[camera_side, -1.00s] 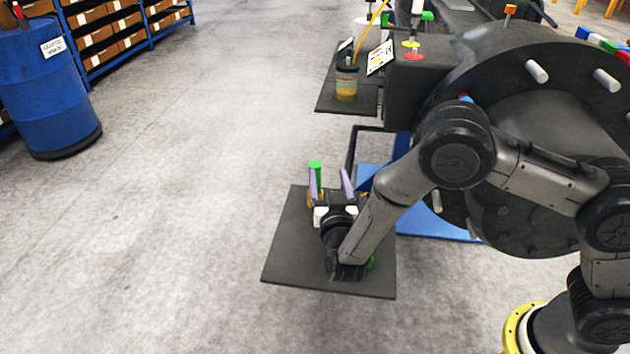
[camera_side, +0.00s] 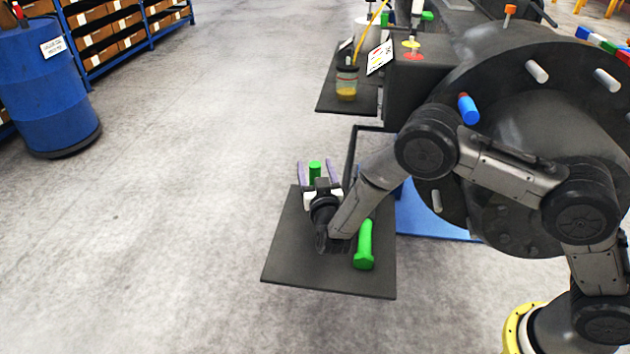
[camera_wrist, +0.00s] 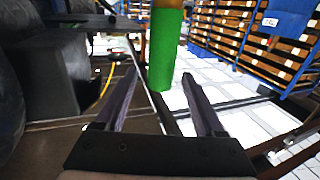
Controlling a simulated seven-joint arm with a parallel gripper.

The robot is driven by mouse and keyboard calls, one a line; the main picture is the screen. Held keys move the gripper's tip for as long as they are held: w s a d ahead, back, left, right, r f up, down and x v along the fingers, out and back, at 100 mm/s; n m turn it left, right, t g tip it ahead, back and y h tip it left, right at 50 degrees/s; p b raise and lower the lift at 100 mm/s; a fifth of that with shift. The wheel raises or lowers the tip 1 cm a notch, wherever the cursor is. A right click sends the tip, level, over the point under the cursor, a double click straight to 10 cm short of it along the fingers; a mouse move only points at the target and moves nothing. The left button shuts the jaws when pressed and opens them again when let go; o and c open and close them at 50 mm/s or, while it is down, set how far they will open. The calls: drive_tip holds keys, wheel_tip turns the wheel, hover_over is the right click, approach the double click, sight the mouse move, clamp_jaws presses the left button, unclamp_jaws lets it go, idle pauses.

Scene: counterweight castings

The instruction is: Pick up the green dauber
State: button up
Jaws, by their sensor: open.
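A green cylinder (camera_side: 315,169) stands upright near the far edge of a dark tray (camera_side: 285,262) in the side view. In the wrist view the green cylinder (camera_wrist: 165,48) has a tan-brown part at its top edge. My gripper (camera_side: 315,163) is open and empty, with its two purple-grey fingers either side of the cylinder in the picture. In the wrist view the cylinder shows between and beyond the fingertips of my gripper (camera_wrist: 159,77); I cannot tell whether it is between them in depth. A second green piece (camera_side: 364,244) with a wider near end lies on the tray's right.
A large dark round casting (camera_side: 535,150) with pegs stands right of the tray. A blue peg (camera_side: 468,109) sticks out of it. A second dark platform with a jar (camera_side: 346,84) is behind. Open floor lies left of the tray.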

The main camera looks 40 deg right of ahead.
drive_tip(key=x, duration=0.4)
drive_tip(key=c, duration=1.1)
